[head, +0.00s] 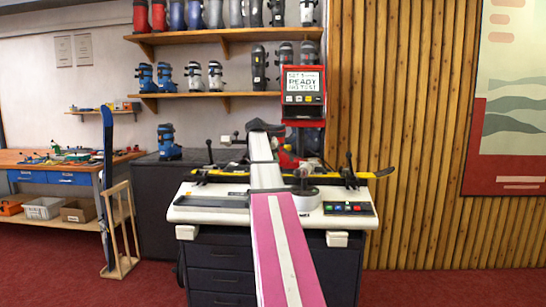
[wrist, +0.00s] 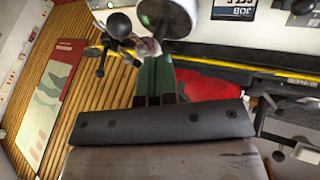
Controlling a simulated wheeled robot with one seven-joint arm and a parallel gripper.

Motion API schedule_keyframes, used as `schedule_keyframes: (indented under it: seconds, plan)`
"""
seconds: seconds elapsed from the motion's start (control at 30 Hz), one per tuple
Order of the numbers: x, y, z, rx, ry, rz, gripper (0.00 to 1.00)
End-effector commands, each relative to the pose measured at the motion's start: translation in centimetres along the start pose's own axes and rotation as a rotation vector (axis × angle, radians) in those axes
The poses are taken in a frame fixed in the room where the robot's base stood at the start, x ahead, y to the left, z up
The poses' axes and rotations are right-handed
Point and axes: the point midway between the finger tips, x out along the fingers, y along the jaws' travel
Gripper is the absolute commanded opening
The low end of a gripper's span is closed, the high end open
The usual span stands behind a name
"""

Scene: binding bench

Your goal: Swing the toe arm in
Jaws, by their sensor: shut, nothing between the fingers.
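The binding bench (head: 190,215) stands ahead, with a dark ski with yellow edges (head: 225,178) lying across it. A red boot (head: 288,158) stands behind my arm; its red also shows in the wrist view (wrist: 205,84). What looks like the toe arm, a grey round head with a black knob (head: 305,172), is right of my arm. In the wrist view a round grey head (wrist: 168,17) and a black ball knob (wrist: 119,26) are just beyond my fingers. My gripper (wrist: 154,62) is shut and empty, close to these parts; contact is unclear. In the head view my arm hides it.
A red display unit (head: 303,85) reading READY stands behind the bench. A button panel (head: 348,208) is at its right front. Upright black levers (head: 349,163) rise from the bench. A dark cabinet (head: 160,200) and a ski rack (head: 118,235) stand left. Red floor is clear right.

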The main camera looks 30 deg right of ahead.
Motion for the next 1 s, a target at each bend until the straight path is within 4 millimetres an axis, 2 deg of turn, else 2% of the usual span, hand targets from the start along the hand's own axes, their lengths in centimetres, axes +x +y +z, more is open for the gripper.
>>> schedule_keyframes:
  seconds: [0.03,0.27,0.4,0.63,1.0]
  plan:
    - [1.1,0.0,0.1,-0.001,-0.002,0.001,0.00]
    - [5.3,0.0,0.0,0.000,-0.001,0.000,0.00]
    - [6.4,1.8,0.2,0.001,0.001,-0.001,0.00]
    - [7.4,3.0,0.3,0.000,0.001,-0.002,0.00]
    - [7.5,3.2,0.3,-0.001,0.001,-0.001,0.00]
